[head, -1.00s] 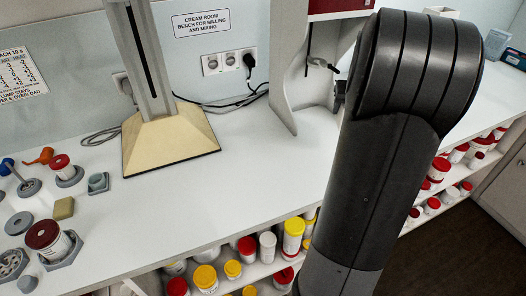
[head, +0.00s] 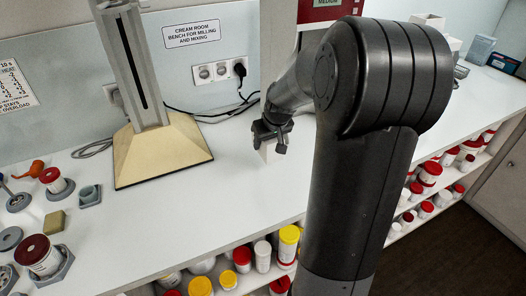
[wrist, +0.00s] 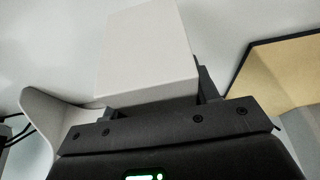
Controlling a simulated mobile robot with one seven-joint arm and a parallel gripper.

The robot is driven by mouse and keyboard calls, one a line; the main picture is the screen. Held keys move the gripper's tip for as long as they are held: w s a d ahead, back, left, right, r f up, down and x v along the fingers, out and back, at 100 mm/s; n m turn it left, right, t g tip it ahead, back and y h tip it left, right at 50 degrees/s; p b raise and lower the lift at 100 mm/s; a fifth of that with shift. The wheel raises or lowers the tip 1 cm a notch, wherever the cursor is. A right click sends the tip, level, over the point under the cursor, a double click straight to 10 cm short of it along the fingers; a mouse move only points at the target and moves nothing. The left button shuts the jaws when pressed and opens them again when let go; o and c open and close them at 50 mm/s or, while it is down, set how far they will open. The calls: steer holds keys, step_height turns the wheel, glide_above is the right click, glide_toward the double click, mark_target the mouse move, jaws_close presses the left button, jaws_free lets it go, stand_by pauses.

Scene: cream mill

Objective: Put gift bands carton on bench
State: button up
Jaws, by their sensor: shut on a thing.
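My gripper (head: 272,133) is over the white bench (head: 190,215), to the right of the stand with the cream base. It is shut on a plain pale carton, the gift bands carton, which shows in the wrist view (wrist: 148,55) between the fingers. In the head view only a small white part of the carton (head: 266,153) shows below the jaws. I see no print on the faces in view. I cannot tell whether the carton touches the bench or hangs just above it.
The stand's cream base (head: 160,157) is left of my gripper. Sockets with a plugged cable (head: 218,71) are on the wall behind. Small jars and tools crowd the bench's left end. Bare bench lies in front of the stand. Shelves below hold several lidded tubs (head: 242,254).

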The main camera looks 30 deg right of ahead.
steer(key=shift+w+a+f, duration=0.45)
steer(key=shift+w+a, duration=0.05)
steer(key=shift+w, duration=0.05)
steer(key=shift+f, duration=2)
steer(key=shift+f, duration=0.1)
steer(key=o, duration=1.1)
steer(key=shift+c, duration=0.2)
